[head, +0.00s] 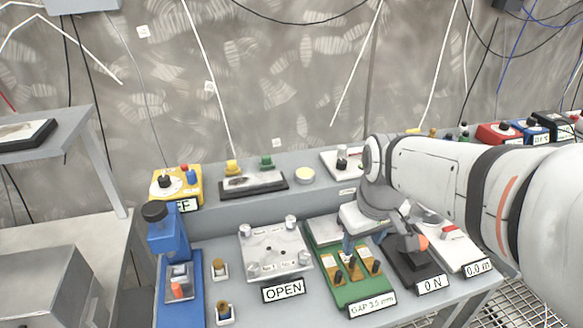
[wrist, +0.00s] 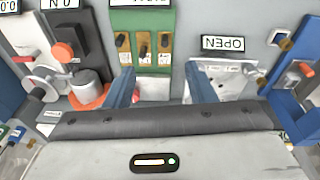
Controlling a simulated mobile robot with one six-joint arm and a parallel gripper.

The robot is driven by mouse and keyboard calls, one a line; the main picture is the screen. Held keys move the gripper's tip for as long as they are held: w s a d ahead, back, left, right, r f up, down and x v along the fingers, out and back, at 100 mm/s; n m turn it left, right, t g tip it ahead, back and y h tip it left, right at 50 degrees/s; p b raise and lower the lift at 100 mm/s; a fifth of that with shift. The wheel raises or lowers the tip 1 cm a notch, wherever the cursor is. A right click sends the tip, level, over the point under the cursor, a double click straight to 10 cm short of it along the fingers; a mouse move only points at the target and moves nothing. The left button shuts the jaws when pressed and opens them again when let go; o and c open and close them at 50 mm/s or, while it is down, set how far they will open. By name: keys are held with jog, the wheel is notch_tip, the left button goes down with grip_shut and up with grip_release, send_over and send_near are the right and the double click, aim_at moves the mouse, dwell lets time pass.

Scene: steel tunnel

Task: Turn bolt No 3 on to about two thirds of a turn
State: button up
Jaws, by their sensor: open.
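A pale metal plate (head: 272,252) with a bolt at each corner lies on the bench behind an OPEN label. Its back right bolt (head: 291,222) and front right bolt (head: 304,251) stand upright. The small bolt numbers are too blurred to tell which is No 3. In the wrist view the plate (wrist: 228,88) is partly hidden behind a finger. My gripper (head: 350,243) is above the green board, right of the plate. Its two blue fingers are apart and empty in the wrist view (wrist: 159,72).
The green board (head: 325,232) carries brass pieces and a GAP label. A blue device (head: 168,240) stands left of the plate. A dark device with a 0 N label (head: 430,284) is at right. Yellow and green knobs stand on the raised shelf behind.

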jog(key=w+a+n+g, duration=0.1)
jog(key=w+a+n, duration=0.55)
jog(key=w, duration=0.45)
jog(key=n+g, duration=0.1)
jog(key=n, duration=0.6)
send_near(290, 219)
jog(key=shift+d+f, duration=0.15)
jog(key=shift+f, duration=0.1)
jog(key=shift+w+f, duration=0.1)
jog(key=shift+f, duration=0.2)
notch_tip(290, 219, down, 7)
jog(key=shift+f, duration=0.2)
jog(key=shift+c, duration=0.3)
jog(key=c, duration=0.9)
jog(key=shift+a, duration=0.3)
